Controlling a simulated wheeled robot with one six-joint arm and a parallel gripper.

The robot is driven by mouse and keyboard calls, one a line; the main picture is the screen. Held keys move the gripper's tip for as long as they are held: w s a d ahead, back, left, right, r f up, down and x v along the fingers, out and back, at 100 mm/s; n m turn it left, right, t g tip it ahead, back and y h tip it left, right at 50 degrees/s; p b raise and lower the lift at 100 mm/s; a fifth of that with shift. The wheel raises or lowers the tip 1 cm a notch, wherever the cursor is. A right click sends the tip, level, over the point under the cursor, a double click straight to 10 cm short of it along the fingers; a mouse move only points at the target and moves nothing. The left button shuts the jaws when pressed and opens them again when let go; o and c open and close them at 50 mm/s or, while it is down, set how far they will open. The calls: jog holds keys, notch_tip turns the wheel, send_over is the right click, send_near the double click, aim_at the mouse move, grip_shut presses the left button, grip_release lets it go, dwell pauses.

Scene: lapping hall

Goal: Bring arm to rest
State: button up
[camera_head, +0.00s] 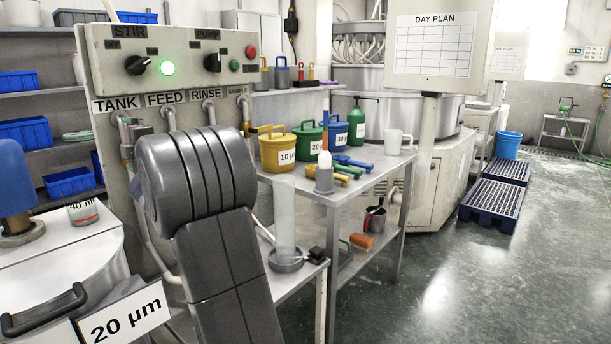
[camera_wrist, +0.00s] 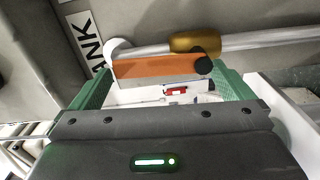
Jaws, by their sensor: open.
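My arm, thick grey links, fills the middle of the head view and hides its own end; my gripper is out of sight there. In the wrist view my gripper (camera_wrist: 165,88) is open, with green fingers at left and right. Nothing appears clamped between them. An orange bar (camera_wrist: 155,68) with a dark round end lies across the picture just beyond the fingers. Behind it runs a pale pipe with a brass-coloured collar (camera_wrist: 195,42). I cannot tell whether a finger touches the bar.
The control panel (camera_head: 95,75) with pipes stands close behind my arm. A white drum lid (camera_head: 60,255) is at the left. A grey table (camera_head: 375,178) holds yellow, green and blue pots. Open floor (camera_head: 480,270) lies right, before dark blue pallets (camera_head: 490,200).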

jog(key=shift+s+d, duration=0.1)
jog(key=v, duration=1.3)
jog(key=x, duration=1.4)
jog(key=w+d+f+m+p, duration=0.3)
jog(key=d+m+p, duration=0.1)
jog(key=m+p, duration=1.3)
jog(key=p, duration=0.3)
jog(key=shift+w, duration=0.2)
jog(key=shift+f, duration=0.2)
